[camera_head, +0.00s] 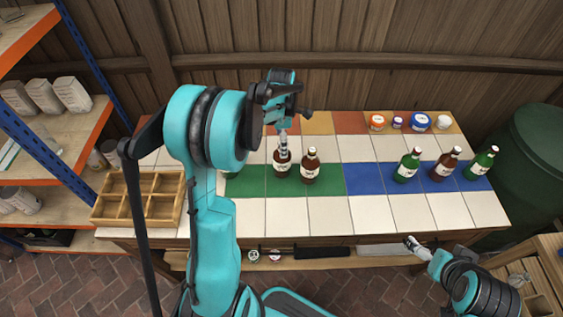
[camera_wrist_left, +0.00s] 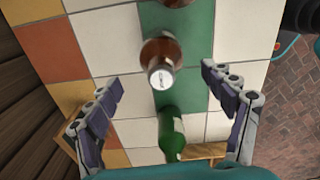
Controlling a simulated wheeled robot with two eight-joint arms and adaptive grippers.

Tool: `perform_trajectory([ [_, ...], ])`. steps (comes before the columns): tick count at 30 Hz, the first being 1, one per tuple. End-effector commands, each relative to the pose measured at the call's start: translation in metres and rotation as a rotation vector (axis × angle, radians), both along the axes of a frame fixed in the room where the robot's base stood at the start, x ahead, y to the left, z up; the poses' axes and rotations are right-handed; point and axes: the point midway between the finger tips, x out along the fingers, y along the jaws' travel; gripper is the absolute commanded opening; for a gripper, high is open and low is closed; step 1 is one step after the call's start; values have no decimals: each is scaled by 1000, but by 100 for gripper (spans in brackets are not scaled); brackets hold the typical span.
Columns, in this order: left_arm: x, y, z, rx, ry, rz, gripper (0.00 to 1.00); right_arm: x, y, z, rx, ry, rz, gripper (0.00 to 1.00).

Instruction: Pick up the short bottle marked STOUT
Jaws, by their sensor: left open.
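Two brown bottles with pale labels stand on the green tile strip: one (camera_head: 282,168) under my left gripper (camera_head: 283,138), one (camera_head: 309,168) just to its right. A green bottle (camera_wrist_left: 171,138) stands on the same strip, mostly hidden by my arm in the head view. In the left wrist view my left gripper (camera_wrist_left: 162,76) is open, its fingers apart on either side of the nearer brown bottle (camera_wrist_left: 162,52), not closed on it. I cannot read STOUT on any label. My right gripper (camera_head: 412,243) is low at the right, away from the bottles; its jaw state is unclear.
Two green bottles (camera_head: 407,168) (camera_head: 481,165) and a brown one (camera_head: 445,166) stand on the blue strip (camera_head: 365,178). Several small jars (camera_head: 420,121) stand at the back right. A wooden divided crate (camera_head: 139,221) sits at the left. White tiles in front are clear.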

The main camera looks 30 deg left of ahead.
Motion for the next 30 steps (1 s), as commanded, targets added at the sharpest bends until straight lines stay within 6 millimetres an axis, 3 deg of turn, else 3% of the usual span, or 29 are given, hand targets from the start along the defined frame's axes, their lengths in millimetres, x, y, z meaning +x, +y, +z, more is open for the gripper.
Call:
perform_trajectory([
  [11,1,2,-40,-3,9,38,82,0,0,-14,0,0,0,100],
  [18,0,0,-77,-3,8,37,82,0,0,-32,0,0,0,100],
  [26,0,0,-82,-3,8,36,82,0,0,-32,0,0,0,100],
  [27,0,0,-82,-3,8,36,80,0,0,-32,0,0,0,100],
  [30,0,0,-82,-3,8,36,53,0,0,-32,0,0,0,100],
])
